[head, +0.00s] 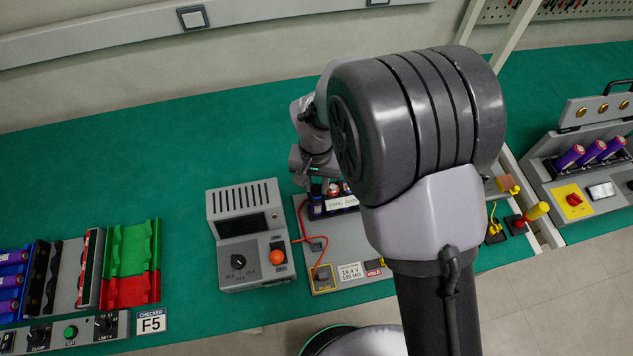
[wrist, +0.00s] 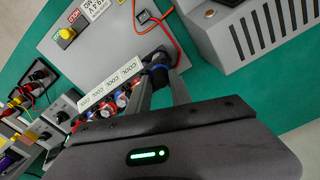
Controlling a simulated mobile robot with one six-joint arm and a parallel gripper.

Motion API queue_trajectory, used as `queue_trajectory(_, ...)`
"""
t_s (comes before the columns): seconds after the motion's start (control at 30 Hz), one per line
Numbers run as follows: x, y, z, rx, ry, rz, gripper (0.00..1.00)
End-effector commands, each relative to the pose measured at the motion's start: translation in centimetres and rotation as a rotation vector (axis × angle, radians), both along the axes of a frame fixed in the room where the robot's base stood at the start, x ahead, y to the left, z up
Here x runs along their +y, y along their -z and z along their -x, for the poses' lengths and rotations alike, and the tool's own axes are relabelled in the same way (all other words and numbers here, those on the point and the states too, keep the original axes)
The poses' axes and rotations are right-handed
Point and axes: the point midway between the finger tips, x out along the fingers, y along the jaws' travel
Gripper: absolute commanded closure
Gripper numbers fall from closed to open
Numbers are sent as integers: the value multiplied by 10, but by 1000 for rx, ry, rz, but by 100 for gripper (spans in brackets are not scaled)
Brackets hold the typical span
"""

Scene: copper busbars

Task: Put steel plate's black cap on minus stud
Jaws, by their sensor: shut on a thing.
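In the wrist view my gripper (wrist: 163,78) is shut on a small dark piece, which looks like the black cap (wrist: 158,58). A blue ring shows at the fingertips. The piece is at the end of the row of cells labelled COOL, on the grey steel plate (wrist: 108,42). I cannot tell whether it touches a stud beneath; the fingers hide that spot. In the head view my gripper's body (head: 315,163) is above the far left of the plate (head: 303,215), and its fingertips are not clear. The minus stud cannot be made out.
The COOL cell holder (head: 333,206) stands under my gripper, partly behind my arm. The green table is clear behind the box.

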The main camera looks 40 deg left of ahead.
Motion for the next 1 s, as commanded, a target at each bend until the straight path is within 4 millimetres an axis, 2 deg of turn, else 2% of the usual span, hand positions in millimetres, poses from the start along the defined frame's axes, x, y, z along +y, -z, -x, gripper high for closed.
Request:
queue_trajectory(0.3, 0, 5, 0, 0, 0, 0, 100)
queue_trajectory(0.33, 0, 5, 0, 0, 0, 0, 70)
queue_trajectory(0.43, 0, 4, 0, 0, 0, 0, 51)
queue_trajectory(0.87, 0, 3, 0, -1, 0, 1, 51)
queue_trajectory(1.0, 0, -9, -1, -1, 0, -1, 51)
